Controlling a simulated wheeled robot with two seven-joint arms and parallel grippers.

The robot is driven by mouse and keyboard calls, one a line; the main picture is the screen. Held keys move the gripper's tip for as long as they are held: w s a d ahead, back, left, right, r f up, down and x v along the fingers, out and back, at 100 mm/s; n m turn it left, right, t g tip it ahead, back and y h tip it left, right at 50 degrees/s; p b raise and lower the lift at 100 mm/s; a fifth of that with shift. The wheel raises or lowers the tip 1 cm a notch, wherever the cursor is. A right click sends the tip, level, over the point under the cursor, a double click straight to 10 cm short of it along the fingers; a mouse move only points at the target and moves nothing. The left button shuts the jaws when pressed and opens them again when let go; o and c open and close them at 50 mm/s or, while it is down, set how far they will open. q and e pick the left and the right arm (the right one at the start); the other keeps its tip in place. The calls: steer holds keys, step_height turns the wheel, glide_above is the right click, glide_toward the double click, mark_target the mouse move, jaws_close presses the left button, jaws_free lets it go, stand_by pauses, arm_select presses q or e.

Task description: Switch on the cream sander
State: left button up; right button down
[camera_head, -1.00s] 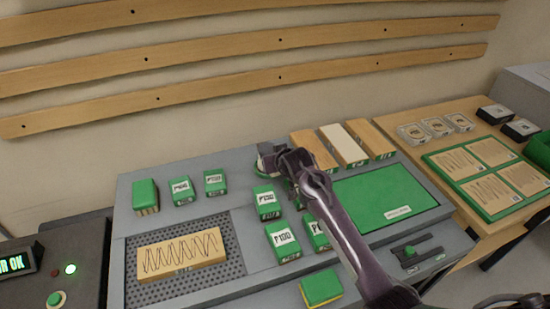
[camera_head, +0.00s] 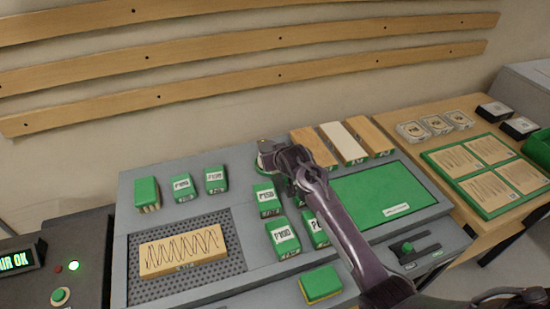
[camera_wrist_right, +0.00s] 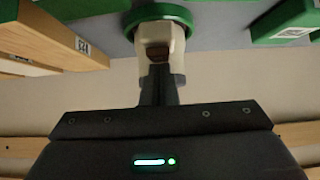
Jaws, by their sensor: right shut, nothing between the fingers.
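The cream sander (camera_wrist_right: 176,36) shows in the right wrist view as a pale body with a round green base and a brown patch, perhaps its switch, facing my fingers. In the head view the sander (camera_head: 267,145) is at the back of the grey bench, mostly hidden behind my gripper. My right gripper (camera_head: 277,162) is shut and empty right at the sander. In the wrist view its closed fingertips (camera_wrist_right: 158,70) overlap the lower edge of the brown patch; I cannot tell whether they touch it. My left gripper is not in view.
Green-topped blocks (camera_head: 268,200) stand on the bench near my arm. Wooden blocks (camera_head: 314,150) stand just right of the sander. A green mat (camera_head: 385,190) is right of my forearm. A panel (camera_head: 70,285) shows a green light.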

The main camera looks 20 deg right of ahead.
steer(key=shift+w+r, duration=0.25)
steer(key=shift+w, duration=0.3)
steer(key=shift+s+f, duration=0.1)
